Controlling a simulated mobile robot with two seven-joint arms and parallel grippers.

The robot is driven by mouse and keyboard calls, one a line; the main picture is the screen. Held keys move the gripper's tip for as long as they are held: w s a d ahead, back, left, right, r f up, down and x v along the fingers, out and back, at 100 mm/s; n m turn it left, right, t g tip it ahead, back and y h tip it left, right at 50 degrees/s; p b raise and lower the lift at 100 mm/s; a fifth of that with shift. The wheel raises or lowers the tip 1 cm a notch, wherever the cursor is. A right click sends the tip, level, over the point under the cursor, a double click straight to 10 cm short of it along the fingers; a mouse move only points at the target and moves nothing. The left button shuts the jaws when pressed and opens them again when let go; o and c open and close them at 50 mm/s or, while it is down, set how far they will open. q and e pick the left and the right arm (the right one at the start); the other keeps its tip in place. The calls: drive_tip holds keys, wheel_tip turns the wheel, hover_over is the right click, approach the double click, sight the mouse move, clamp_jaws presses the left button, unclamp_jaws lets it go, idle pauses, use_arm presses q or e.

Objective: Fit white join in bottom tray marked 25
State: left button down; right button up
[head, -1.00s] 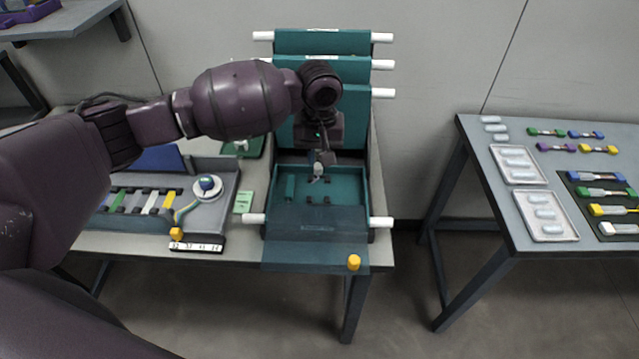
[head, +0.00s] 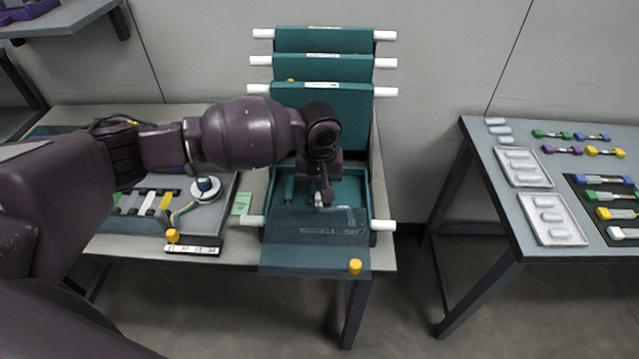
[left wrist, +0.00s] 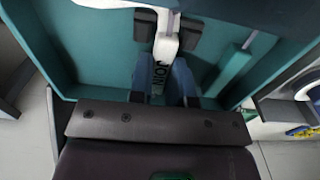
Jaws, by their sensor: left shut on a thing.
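My left gripper (head: 319,197) reaches down into the open bottom teal tray (head: 357,190). In the left wrist view its blue-grey fingers (left wrist: 165,88) are shut on the white join (left wrist: 166,46), which has "JOIN" lettering between the fingers. The join's far end lies between two dark holder blocks (left wrist: 145,24) (left wrist: 190,34) on the tray floor (left wrist: 110,50). I cannot tell whether it is seated or just above the floor. In the head view the hand mostly hides the join. The number 25 is not readable. My right gripper is not in view.
A see-through flap (head: 315,245) with a yellow knob (head: 355,266) hangs at the tray's front. Raised teal trays (head: 345,95) with white side rods stand behind. A grey splicing station (head: 215,215) is at left; a table (head: 490,190) with pale sleeves and coloured joins is at right.

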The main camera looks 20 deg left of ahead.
use_arm(q)
drive_tip(key=shift+f, duration=0.15)
drive_tip(key=c, duration=1.1)
unclamp_jaws()
